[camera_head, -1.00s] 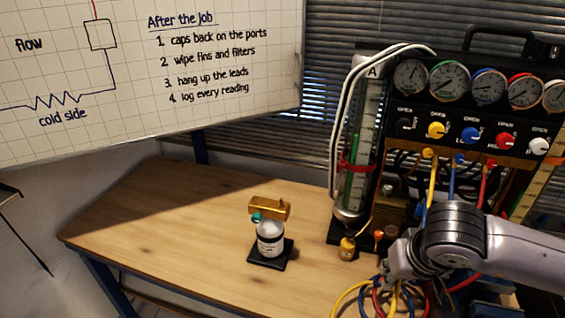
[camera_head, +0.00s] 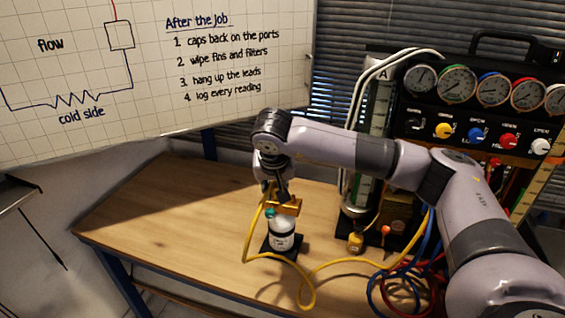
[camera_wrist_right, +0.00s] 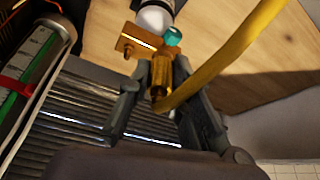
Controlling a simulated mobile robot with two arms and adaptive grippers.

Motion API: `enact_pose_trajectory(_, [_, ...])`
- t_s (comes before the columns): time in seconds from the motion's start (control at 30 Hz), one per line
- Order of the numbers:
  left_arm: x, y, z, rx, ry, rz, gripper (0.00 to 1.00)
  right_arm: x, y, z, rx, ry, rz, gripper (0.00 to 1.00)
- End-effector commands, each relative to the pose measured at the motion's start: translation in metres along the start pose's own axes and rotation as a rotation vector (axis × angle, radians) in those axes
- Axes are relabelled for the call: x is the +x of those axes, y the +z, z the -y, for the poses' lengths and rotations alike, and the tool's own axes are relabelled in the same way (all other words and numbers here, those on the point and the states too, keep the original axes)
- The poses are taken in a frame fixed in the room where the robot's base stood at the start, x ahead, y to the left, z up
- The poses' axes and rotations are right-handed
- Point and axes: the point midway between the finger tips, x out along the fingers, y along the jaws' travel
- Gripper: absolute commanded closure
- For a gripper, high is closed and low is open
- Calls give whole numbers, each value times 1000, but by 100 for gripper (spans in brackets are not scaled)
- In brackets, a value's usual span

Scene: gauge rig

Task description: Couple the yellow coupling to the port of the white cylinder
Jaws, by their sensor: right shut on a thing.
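The white cylinder (camera_head: 282,240) stands upright on a small black base on the wooden table. A brass valve block (camera_head: 288,207) with a teal knob (camera_head: 270,213) tops it; block (camera_wrist_right: 134,42) and knob (camera_wrist_right: 173,36) also show in the right wrist view. My right gripper (camera_head: 281,190) is right over the block, shut on the brass yellow-hose coupling (camera_wrist_right: 162,82). The coupling lies close beside the block; whether it is seated on the port I cannot tell. The yellow hose (camera_head: 252,228) hangs from it in a loop. My left gripper is not in view.
The gauge rig (camera_head: 470,120) stands at the right, with a glass tube and coloured knobs. Blue and red hoses (camera_head: 400,290) lie coiled at the table's front right. The table's left part (camera_head: 160,215) is clear.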

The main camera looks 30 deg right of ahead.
Motion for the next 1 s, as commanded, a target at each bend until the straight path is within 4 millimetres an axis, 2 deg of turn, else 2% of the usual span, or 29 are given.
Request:
enact_pose_trajectory(0.03, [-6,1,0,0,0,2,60,1,-20,-10,70,29,3,100])
enact_pose_trajectory(0.1, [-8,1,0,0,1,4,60,5,-40,-22,149,61,8,100])
enact_pose_trajectory(0.2, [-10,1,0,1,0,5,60,8,-58,-36,227,94,13,100])
enact_pose_trajectory(0.3, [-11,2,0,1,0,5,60,11,-67,-44,267,111,16,100])
enact_pose_trajectory(0.77, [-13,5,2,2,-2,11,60,10,-68,-45,277,114,18,100])
enact_pose_trajectory(1.0, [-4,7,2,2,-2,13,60,24,-62,-45,278,114,19,100])
